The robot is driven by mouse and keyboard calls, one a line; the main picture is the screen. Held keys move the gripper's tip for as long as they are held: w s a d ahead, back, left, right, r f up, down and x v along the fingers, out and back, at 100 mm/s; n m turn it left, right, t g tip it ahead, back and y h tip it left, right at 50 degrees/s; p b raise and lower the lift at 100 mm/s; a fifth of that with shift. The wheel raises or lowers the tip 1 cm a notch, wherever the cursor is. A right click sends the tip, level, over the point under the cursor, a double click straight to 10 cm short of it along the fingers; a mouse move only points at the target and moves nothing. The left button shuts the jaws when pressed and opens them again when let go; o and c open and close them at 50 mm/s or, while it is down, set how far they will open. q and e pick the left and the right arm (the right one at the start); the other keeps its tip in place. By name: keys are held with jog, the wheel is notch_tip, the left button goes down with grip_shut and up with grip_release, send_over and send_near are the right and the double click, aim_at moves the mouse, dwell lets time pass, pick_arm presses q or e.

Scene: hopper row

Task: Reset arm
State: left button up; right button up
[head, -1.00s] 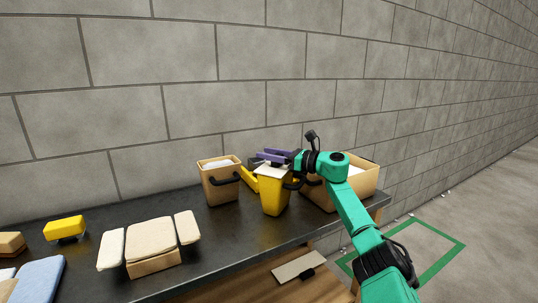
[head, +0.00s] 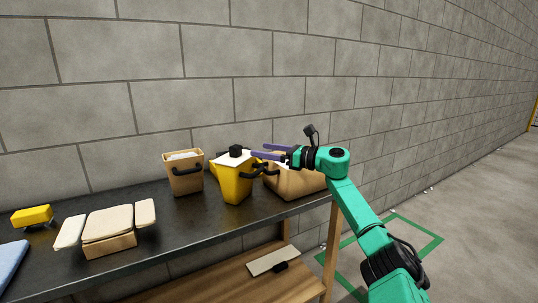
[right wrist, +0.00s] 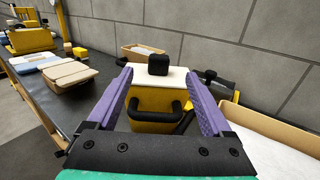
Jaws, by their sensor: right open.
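My right gripper (head: 260,151) is open, its two purple fingers pointing left near the top right side of a yellow bin (head: 232,184). The bin stands upright on the dark table and has a white lid with a black knob and a black side handle. In the right wrist view, the open fingers (right wrist: 160,74) show nothing clasped between them. The yellow bin (right wrist: 152,124), its lid and handle appear beyond and between them; I cannot tell whether a finger touches it. My left gripper is not in view.
A tan bin (head: 187,180) stands left of the yellow one. An open tan box (head: 293,183) is partly hidden behind my right gripper. A box with open flaps (head: 109,225) and a yellow block (head: 32,216) lie further left. A lower shelf (head: 225,282) holds a pale board (head: 270,261).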

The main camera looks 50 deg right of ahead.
jog(key=shift+s+f, duration=0.1)
jog(key=shift+s, duration=0.15)
dwell(0.4)
